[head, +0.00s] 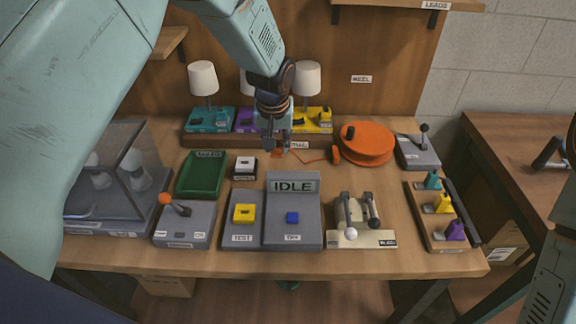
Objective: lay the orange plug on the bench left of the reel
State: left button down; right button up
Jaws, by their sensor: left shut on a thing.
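The orange reel (368,139) lies at the back right of the bench (395,190), with a black knob on top. A thin orange cord runs left from a small orange piece at its side to my left gripper (277,145). The gripper points down and is shut on the orange plug (277,154), left of the reel and in front of the lamp rack. Most of the plug is hidden by the fingers. I cannot tell whether it touches the bench. My right gripper is out of view.
White-shaded lamps stand on a rack (190,138) behind. A green tray (202,175) and a small white-topped switch box (244,167) lie left of the gripper. The IDLE panel (293,230) is in front. Bare bench shows between the panel and the reel.

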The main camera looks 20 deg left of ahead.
aim_at(277, 156)
pick_arm(q)
jog(key=shift+s+f, duration=0.1)
jog(key=shift+f, duration=0.1)
jog(key=x, duration=0.6)
jog(key=shift+s+f, duration=0.3)
jog(key=shift+f, duration=0.05)
jog(key=shift+s+d+f, duration=0.1)
jog(key=shift+s+f, duration=0.2)
jog(key=shift+f, duration=0.15)
notch_tip(277, 156, down, 2)
jog(key=shift+f, duration=0.1)
jog(key=shift+w+f, duration=0.25)
jog(key=shift+f, duration=0.05)
jog(key=c, duration=1.5)
grip_release()
jog(key=o, duration=0.5)
jog(key=shift+s+r, duration=0.2)
jog(key=shift+s, duration=0.1)
jog(key=shift+c, duration=0.2)
jog(key=shift+w, duration=0.3)
jog(key=shift+p+v, duration=0.3)
jog(key=shift+v, duration=5.7)
jog(key=shift+s+f, duration=0.1)
